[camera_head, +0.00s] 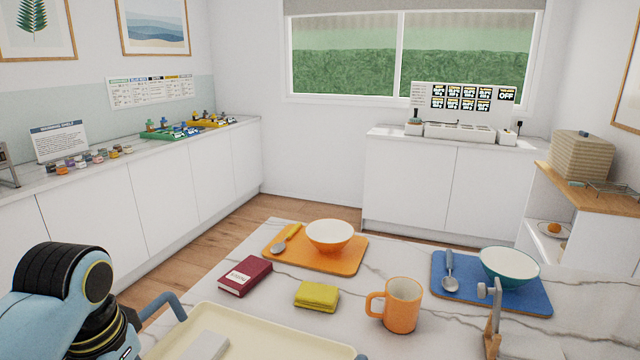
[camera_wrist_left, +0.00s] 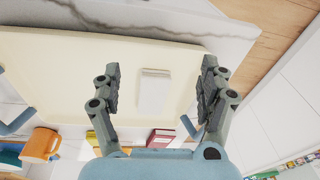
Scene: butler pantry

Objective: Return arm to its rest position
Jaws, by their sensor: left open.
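My left arm (camera_head: 75,295) comes in at the lower left of the head view; its gripper is out of that frame. In the left wrist view my left gripper (camera_wrist_left: 161,66) is open and empty. Its two dark fingers are spread either side of a white block (camera_wrist_left: 154,92), without visible contact. The block lies on a cream tray (camera_wrist_left: 60,50) with blue handles. In the head view the block (camera_head: 206,345) and tray (camera_head: 270,330) are at the bottom edge, partly cut off. My right gripper is not in view.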

